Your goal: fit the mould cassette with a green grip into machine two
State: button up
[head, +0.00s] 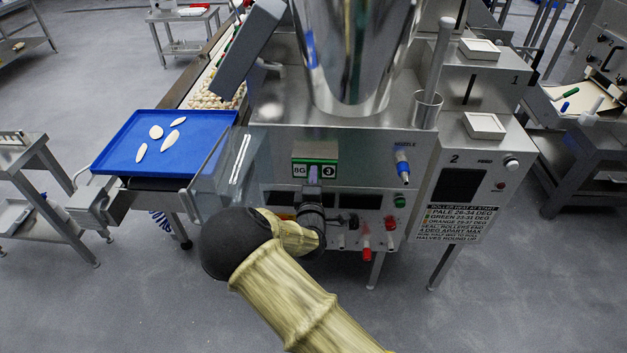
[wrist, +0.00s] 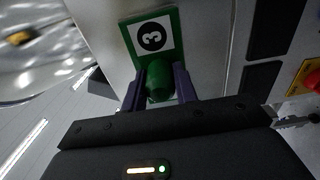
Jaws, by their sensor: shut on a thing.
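My gripper (head: 314,185) is shut on that grip, also in the wrist view (wrist: 160,86). The cassette is at the front of machine two (head: 270,150), below the steel hopper. I cannot tell how deep it sits. A panel marked 2 (head: 470,150) stands to the right.
A clear guard (head: 228,170) stands open left of the cassette. A blue tray (head: 190,128) with pale pasta pieces lies farther left. Knobs and a red-handled valve (head: 366,240) sit below right, with a blue-handled nozzle (head: 402,165) above. Floor in front is clear.

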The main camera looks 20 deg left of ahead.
jog(key=shift+w+r, duration=0.1)
jog(key=shift+r, duration=0.05)
dwell(0.5)
jog(key=o, duration=1.3)
jog(key=shift+f, duration=0.2)
jog(key=v, duration=0.7)
jog(key=shift+p, duration=0.3)
dwell(0.3)
jog(key=b+v, duration=0.1)
jog(key=v, duration=1.6)
jog(key=shift+s+a, duration=0.1)
jog(key=shift+s, duration=0.15)
